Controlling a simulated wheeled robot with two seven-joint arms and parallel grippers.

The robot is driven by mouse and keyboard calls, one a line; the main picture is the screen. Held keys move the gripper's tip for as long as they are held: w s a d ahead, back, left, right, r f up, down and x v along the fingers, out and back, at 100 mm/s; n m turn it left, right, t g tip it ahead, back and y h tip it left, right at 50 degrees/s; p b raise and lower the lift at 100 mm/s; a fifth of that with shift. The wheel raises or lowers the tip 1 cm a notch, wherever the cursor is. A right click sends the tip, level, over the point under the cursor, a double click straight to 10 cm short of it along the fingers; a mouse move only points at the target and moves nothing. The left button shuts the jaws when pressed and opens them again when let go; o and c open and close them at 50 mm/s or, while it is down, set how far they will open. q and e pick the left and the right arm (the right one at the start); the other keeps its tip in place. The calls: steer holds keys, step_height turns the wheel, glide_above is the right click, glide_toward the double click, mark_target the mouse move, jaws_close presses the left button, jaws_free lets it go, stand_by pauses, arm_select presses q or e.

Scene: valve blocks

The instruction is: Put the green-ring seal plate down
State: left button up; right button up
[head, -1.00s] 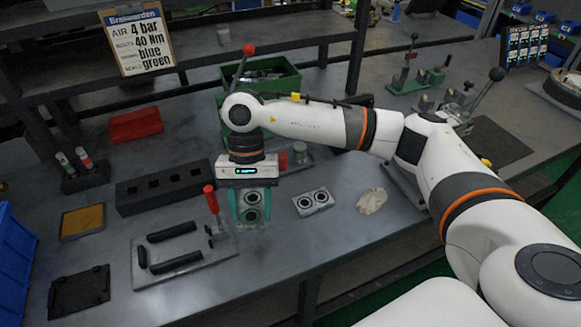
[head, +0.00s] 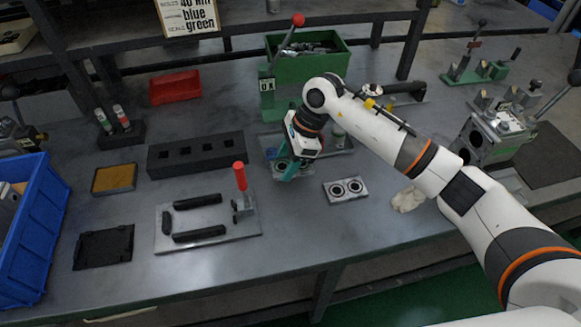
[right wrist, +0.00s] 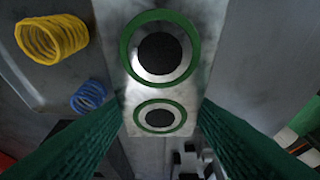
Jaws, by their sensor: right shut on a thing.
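My right gripper (head: 289,168) is shut on the green-ring seal plate (head: 279,172), a small grey block with two dark round holes, each with a green ring. In the right wrist view the plate (right wrist: 131,85) shows between the two green fingers (right wrist: 160,140). The wrist is tilted, and the fingers hide part of the plate in the head view. I cannot tell whether its underside touches the table. A similar plate with two dark-ringed holes (head: 345,190) lies to the right on the table. My left gripper is out of view.
A fixture plate with black bars and a red-handled clamp (head: 208,222) lies to the front left. A black block with square holes (head: 195,155) is behind it. A green lever press (head: 268,95) stands behind my gripper. Yellow (right wrist: 52,38) and blue (right wrist: 89,97) springs lie close by.

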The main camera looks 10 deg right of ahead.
step_height(320, 180, down, 4)
steer(key=shift+r, duration=0.15)
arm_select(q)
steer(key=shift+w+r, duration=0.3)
arm_select(e)
steer(key=shift+f, duration=0.25)
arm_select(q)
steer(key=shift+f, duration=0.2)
arm_select(e)
steer(key=o, duration=0.9)
